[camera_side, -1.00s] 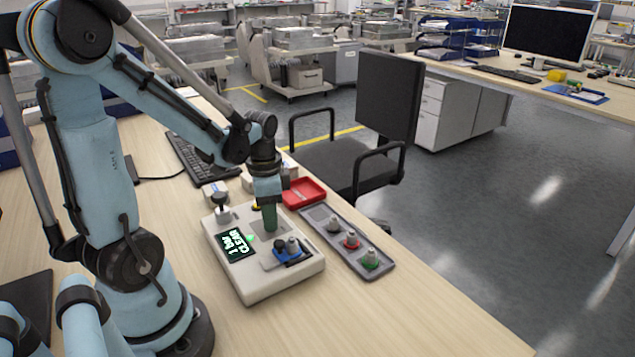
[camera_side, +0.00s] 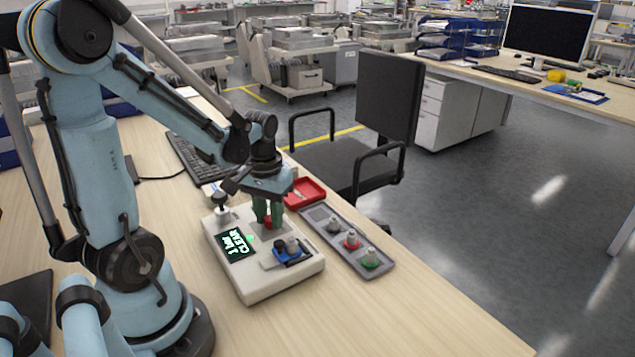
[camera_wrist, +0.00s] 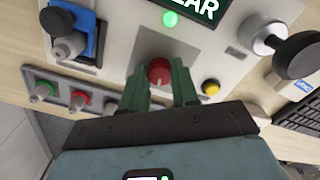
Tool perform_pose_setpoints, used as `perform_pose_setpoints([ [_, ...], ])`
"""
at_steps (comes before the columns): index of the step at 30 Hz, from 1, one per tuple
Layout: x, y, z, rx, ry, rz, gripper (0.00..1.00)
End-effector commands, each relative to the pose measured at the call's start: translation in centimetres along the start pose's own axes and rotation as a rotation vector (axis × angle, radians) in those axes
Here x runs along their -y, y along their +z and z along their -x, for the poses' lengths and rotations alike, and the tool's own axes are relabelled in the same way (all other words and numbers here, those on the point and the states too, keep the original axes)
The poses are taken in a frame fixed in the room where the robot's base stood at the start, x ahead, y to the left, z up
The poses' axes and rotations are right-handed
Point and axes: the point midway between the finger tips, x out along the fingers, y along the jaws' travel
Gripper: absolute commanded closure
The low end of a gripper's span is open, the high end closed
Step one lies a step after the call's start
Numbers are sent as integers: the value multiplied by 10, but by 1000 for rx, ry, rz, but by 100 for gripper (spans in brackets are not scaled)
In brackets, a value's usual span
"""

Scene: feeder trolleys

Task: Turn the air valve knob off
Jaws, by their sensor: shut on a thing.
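The red valve knob (camera_wrist: 159,72) sits on a grey square plate of the light-coloured control box (camera_side: 290,285). My gripper (camera_side: 268,222) points down over the box. Its two green fingers stand on either side of the knob, shut on it; the gripper also shows in the wrist view (camera_wrist: 160,88). In the side view only a little of the red knob (camera_side: 268,224) shows between the fingers. The box's display (camera_side: 236,244) reads "1 bar CLEAR", and a green lamp (camera_wrist: 170,19) beside it is lit.
A yellow button (camera_wrist: 211,87) is close by. A grey tray (camera_side: 343,247) with several connectors and a red tray (camera_side: 304,192) lie beside the box.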

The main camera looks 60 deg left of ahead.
Motion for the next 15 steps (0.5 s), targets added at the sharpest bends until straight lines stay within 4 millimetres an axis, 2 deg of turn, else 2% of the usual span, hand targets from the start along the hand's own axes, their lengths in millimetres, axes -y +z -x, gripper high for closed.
perform_pose_setpoints([
  [15, 0, 0, 0, 0, 0, 416, 100],
])
